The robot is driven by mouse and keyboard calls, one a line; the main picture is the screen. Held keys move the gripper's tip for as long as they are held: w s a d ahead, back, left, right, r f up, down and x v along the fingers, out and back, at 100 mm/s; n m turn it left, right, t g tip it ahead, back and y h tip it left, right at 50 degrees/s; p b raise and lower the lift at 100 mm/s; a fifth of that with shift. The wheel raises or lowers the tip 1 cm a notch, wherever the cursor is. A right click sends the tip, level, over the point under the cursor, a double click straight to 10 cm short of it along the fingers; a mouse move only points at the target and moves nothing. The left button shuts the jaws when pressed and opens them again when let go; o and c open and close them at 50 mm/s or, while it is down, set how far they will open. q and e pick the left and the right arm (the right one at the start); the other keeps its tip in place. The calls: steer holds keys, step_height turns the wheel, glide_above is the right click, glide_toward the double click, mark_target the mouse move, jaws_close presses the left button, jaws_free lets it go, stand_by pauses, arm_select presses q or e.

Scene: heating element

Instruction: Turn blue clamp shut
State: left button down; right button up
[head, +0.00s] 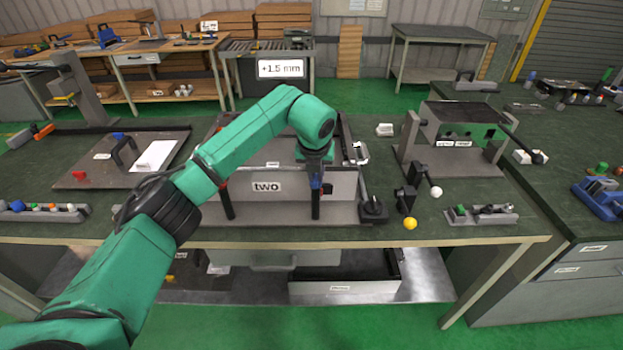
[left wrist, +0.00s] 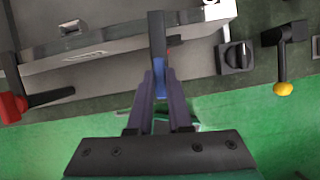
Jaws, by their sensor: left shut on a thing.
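The blue clamp (head: 317,185) is at the right end of the front of the grey box labelled "two" (head: 290,186). Its black lever (head: 316,206) hangs down in front of the box in the head view. My left gripper (head: 316,172) is above it, pointing down. In the left wrist view my left gripper (left wrist: 160,76) is shut on the clamp, with its blue part (left wrist: 160,88) between the fingers and the black lever (left wrist: 157,36) reaching beyond the tips. The exact grip point is partly hidden. My right gripper is not in view.
A red clamp (left wrist: 11,102) with a black lever is at the box's left end. A black knob (head: 374,208) and a lever with a yellow ball (head: 410,223) stand to the right. A small parts tray (head: 482,216) lies farther right, near the bench's front edge.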

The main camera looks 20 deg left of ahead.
arm_select(q)
steer(key=shift+n, duration=0.5)
steer(key=c, duration=0.8)
jaws_free()
steer(key=shift+c, duration=0.2)
steer(key=b+v, duration=0.4)
steer(key=v, duration=1)
steer(key=shift+d+r, duration=0.25)
steer(key=shift+d, duration=0.1)
